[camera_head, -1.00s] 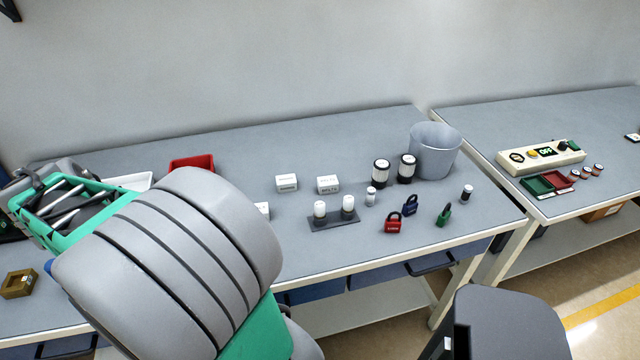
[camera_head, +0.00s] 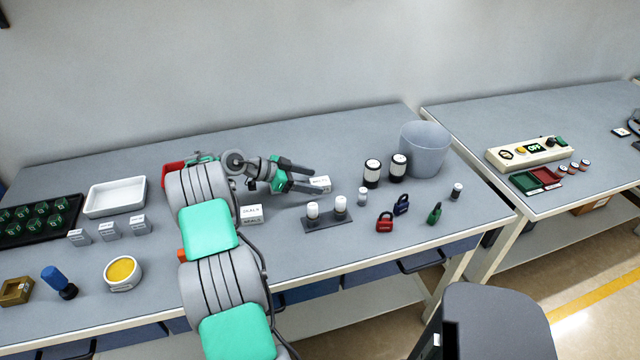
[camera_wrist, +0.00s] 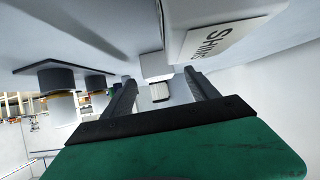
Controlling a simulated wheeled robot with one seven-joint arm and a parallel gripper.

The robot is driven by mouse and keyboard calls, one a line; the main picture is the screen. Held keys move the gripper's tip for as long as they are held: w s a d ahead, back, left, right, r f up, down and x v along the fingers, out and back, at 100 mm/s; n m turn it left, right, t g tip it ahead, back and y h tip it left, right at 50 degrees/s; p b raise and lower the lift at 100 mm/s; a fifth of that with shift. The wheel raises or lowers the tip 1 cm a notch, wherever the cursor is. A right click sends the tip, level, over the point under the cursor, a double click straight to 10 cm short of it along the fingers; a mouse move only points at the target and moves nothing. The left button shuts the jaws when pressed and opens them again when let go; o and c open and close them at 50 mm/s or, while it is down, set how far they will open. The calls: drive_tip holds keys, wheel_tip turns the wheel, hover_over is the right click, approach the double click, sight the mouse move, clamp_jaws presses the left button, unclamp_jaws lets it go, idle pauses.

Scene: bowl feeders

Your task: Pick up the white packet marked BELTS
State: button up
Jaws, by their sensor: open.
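A white packet (camera_head: 322,184) sits on the table just past my fingertips, partly hidden by them. Its label cannot be read now; it is likely the BELTS packet. In the wrist view, a small white box (camera_wrist: 156,66) shows beyond and between the fingers, no lettering legible. My gripper (camera_head: 314,180) is open and empty, low over the table with its fingers pointing right; it also shows in the wrist view (camera_wrist: 160,80). A white packet marked SHIMS (camera_wrist: 220,28) is close beside the fingers in the wrist view. A packet seemingly marked SEALS (camera_head: 251,214) stands nearer the front.
A dark tray with two white-topped cylinders (camera_head: 327,220) lies right of the SEALS packet. Two black-and-white cans (camera_head: 372,172) and a grey bin (camera_head: 424,150) stand farther right. Padlocks (camera_head: 385,222) lie in front of them. A red bin (camera_head: 174,172) is behind my arm.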

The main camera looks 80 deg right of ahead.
sight(318, 182)
drive_tip(key=x, duration=0.3)
drive_tip(key=shift+s+d+f+p, duration=0.1)
drive_tip(key=shift+s+d+p, duration=0.05)
drive_tip(key=shift+s+p, duration=0.25)
drive_tip(key=shift+w, duration=0.15)
clamp_jaws()
